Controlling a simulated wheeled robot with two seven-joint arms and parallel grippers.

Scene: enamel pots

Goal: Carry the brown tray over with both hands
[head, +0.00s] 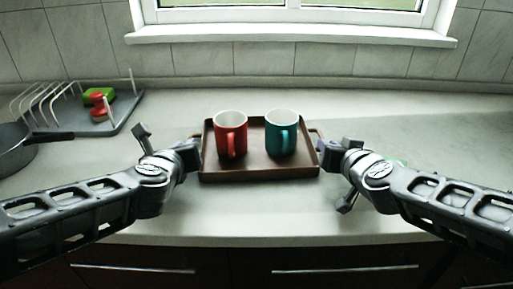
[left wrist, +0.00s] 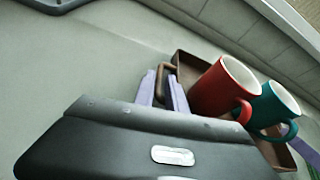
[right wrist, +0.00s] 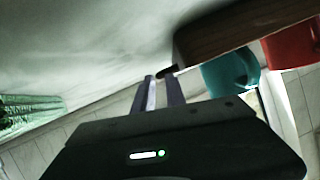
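The brown tray (head: 262,173) lies on the counter and carries a red mug (head: 231,135) and a teal mug (head: 281,134). Both mugs stand upright. My left gripper (head: 197,156) is at the tray's left end; in the left wrist view its parted fingers (left wrist: 162,84) are on either side of the brown left handle (left wrist: 166,70). My right gripper (head: 327,154) is at the tray's right end; in the right wrist view its fingers (right wrist: 160,88) are apart, with a dark handle part (right wrist: 168,72) at their tips. Finger contact is unclear.
A dish rack (head: 85,115) with red and green items stands at the back left, beside a dark pan (head: 14,150). A green item (right wrist: 30,112) shows in the right wrist view. The window sill (head: 290,36) is behind. The counter in front of the tray is clear.

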